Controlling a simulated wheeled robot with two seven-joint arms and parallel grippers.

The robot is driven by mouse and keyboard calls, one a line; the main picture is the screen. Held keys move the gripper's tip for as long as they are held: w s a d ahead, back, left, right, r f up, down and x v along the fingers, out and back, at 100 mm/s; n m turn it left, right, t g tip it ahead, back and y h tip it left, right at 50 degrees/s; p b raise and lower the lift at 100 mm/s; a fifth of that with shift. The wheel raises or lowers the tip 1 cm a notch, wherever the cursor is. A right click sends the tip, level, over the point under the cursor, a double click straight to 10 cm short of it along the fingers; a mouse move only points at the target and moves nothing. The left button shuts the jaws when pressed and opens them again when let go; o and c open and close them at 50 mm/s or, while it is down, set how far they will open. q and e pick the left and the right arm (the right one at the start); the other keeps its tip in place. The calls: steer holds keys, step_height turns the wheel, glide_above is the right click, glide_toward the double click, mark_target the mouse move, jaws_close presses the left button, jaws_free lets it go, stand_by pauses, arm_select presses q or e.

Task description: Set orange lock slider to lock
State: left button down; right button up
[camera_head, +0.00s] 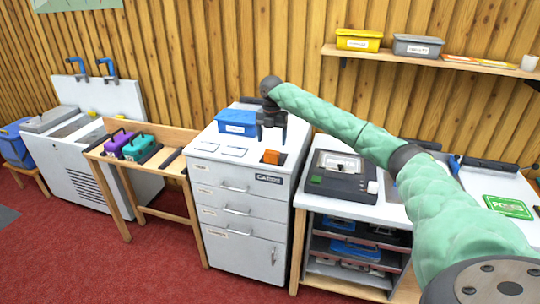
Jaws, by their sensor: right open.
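The orange lock slider (271,157) is a small orange block on the top of the white drawer cabinet (215,188), close to its front right edge. I cannot read any lock marking beside it. My right gripper (271,136) is open, pointing down above and slightly behind the slider, with a small gap between the fingertips and the orange block. My right arm reaches in from the right under a green padded sleeve. My left gripper is not in view.
A blue bin (236,122) stands on the cabinet behind the slider, left of my gripper. A dark machine (342,174) sits on the bench to the right. A wooden stand (170,161) with purple and teal items is to the left. A shelf (440,58) hangs above.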

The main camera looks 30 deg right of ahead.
mark_target(272, 151)
arm_select(q)
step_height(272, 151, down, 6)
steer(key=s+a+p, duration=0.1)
steer(key=p, duration=0.1)
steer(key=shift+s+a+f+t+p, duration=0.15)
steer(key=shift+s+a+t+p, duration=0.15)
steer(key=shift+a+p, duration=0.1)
arm_select(e)
steer(key=shift+f, duration=3.9)
steer(key=shift+c, duration=0.5)
